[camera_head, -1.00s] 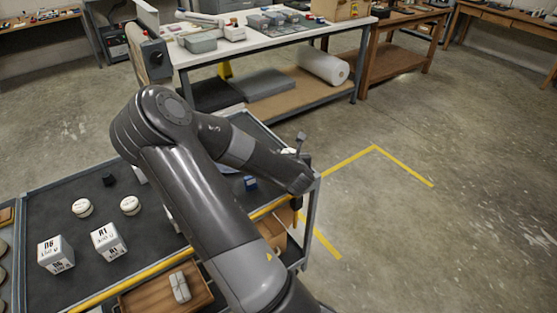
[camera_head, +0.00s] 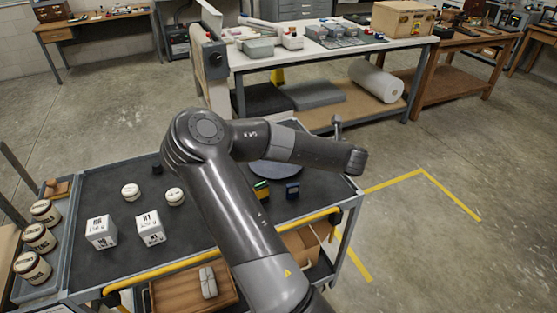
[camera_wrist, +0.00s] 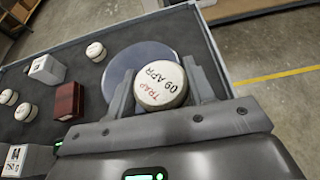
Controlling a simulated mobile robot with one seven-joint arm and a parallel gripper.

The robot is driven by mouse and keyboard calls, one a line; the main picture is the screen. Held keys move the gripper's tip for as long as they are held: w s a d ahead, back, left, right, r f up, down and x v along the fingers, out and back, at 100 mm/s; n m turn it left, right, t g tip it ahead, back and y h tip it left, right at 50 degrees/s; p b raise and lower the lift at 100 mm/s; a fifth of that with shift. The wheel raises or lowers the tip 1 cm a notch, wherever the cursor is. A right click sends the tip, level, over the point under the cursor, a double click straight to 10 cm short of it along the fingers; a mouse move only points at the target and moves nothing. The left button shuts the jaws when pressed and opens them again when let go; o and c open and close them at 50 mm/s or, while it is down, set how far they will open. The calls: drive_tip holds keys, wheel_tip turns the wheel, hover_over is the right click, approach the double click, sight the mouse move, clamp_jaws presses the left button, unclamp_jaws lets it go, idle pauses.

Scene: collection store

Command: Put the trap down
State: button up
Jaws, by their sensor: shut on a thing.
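The trap (camera_wrist: 160,88) is a round white tub whose lid reads "TRAP 09 APR". In the wrist view my gripper (camera_wrist: 160,84) is shut on it, one finger at each side. Behind the trap in that view is a round blue-grey disc (camera_wrist: 118,68) on the dark cart top; I cannot tell whether the trap touches it. In the head view part of the disc (camera_head: 276,174) shows below my forearm. The trap and my fingers cannot be made out there.
On the cart top (camera_head: 125,262) stand two white labelled boxes (camera_head: 101,232) (camera_head: 149,228) and two small round tubs (camera_head: 131,192) (camera_head: 175,196). A dark blue box (camera_head: 292,190) stands near the disc. A red-brown box (camera_wrist: 68,101) stands left of my gripper in the wrist view.

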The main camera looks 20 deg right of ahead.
drive_tip(key=w+a+n+y, duration=0.1)
drive_tip(key=w+a, duration=0.2)
hover_over(272, 166)
wheel_tip(272, 166, down, 7)
drive_tip(key=shift+f, duration=0.1)
drive_tip(key=shift+w+f, duration=0.1)
drive_tip(key=shift+f, duration=1.9)
drive_tip(key=shift+f, duration=0.1)
drive_tip(key=o, duration=0.9)
drive_tip(key=shift+o, duration=0.2)
